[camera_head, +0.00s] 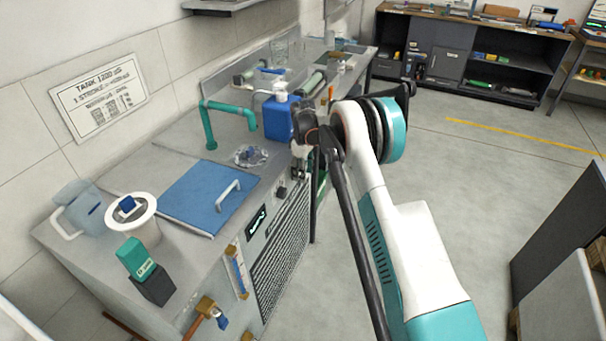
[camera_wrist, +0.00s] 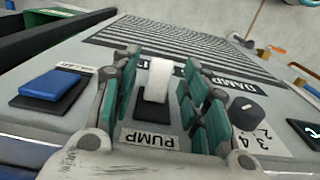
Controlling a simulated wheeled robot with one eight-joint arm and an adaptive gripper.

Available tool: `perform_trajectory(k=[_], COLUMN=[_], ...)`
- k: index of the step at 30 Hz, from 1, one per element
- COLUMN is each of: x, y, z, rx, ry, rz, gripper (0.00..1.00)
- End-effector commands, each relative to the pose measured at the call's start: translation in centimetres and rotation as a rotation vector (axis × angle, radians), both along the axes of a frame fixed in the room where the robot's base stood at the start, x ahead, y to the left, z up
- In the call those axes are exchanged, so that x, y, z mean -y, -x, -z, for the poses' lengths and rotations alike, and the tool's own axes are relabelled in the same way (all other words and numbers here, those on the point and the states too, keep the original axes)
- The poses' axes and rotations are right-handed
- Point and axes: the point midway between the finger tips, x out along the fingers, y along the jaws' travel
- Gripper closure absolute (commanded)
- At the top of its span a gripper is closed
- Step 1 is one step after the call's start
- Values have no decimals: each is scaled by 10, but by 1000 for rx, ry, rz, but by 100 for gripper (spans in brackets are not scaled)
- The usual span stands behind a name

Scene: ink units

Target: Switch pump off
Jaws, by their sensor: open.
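The pump switch is a white rocker or lever (camera_wrist: 158,80) on a dark base, above an upside-down PUMP label (camera_wrist: 148,139) on the grey panel in the wrist view. My gripper (camera_wrist: 161,60) is open, with one green-padded finger on each side of the switch. I cannot tell whether either finger touches it. In the head view my gripper (camera_head: 300,165) is at the front panel of the bench unit, and the switch cannot be made out there. The switch's on or off position is not clear.
A blue button (camera_wrist: 52,85) lies left of the switch in the wrist view, and a dark DAMP knob (camera_wrist: 246,112) lies right. A lit display (camera_head: 256,222) sits on the panel. A blue-lidded tank (camera_head: 205,190) and blue bottle (camera_head: 278,118) are on top.

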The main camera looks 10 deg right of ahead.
Motion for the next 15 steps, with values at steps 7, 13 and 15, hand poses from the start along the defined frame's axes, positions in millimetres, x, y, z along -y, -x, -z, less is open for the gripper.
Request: perform_trajectory(k=[7, 13, 15], x=[0, 0, 0], y=[0, 0, 0], z=[3, 2, 2], rx=[0, 0, 0], ry=[0, 0, 0], rz=[0, 0, 0], gripper=[58, 86, 100])
